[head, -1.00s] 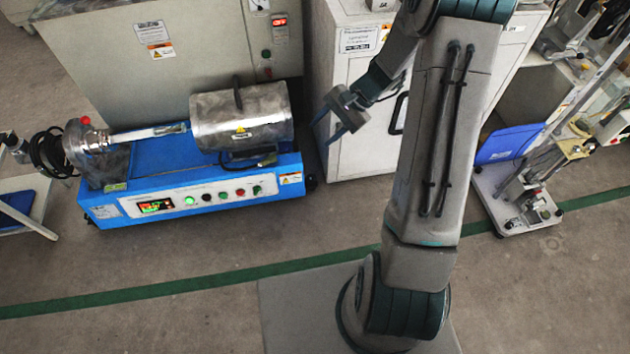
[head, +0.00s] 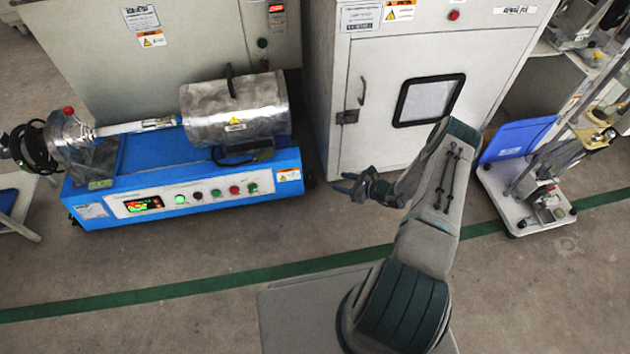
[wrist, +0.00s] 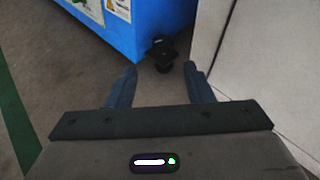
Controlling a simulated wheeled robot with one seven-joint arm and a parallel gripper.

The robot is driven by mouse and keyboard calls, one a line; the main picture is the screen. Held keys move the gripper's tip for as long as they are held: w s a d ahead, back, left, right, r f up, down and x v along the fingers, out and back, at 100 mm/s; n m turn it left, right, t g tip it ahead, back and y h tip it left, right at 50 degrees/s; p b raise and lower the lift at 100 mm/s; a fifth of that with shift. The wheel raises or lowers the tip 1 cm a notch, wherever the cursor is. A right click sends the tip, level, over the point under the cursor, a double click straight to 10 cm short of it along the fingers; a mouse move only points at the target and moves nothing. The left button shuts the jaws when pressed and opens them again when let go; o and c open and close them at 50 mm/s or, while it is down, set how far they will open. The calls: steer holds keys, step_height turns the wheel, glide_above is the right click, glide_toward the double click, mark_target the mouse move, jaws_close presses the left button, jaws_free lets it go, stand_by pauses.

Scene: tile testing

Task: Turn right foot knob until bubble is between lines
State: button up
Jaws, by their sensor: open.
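The blue machine (head: 200,197) with a metal cylinder on top stands on the floor at left. Its black right foot (wrist: 161,53), with a wider dark part on its stem, shows under the blue corner in the wrist view. In the head view the foot (head: 310,181) is a small dark shape at the machine's right end. My gripper (head: 345,183) is open and empty, low and to the right of that foot. In the wrist view my gripper (wrist: 159,78) points toward the foot, which lies ahead between the fingertips, apart from them. I cannot make out a bubble or its lines.
A white cabinet (head: 355,150) stands close behind my gripper, and its side (wrist: 255,75) lies right of the fingers. A wheeled stand (head: 530,205) is at right. Open floor (head: 230,250) with a green line lies in front.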

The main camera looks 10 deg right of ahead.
mark_target(314, 177)
steer(key=shift+m, duration=0.3)
steer(key=b+x, duration=0.1)
steer(key=x, duration=0.3)
steer(key=f+b+x, duration=0.1)
steer(key=b+x, duration=0.1)
steer(key=x, duration=0.2)
steer(key=b+x, duration=0.2)
steer(key=x, duration=0.2)
steer(key=shift+d+f, duration=0.2)
steer(key=shift+f, duration=0.25)
steer(key=shift+b+x, duration=0.45)
steer(key=shift+x, duration=0.35)
steer(key=shift+w+r, duration=0.1)
steer(key=shift+r, duration=0.05)
steer(key=c, duration=0.7)
steer(key=shift+r+t+p, duration=0.1)
steer(key=shift+t+p, duration=0.2)
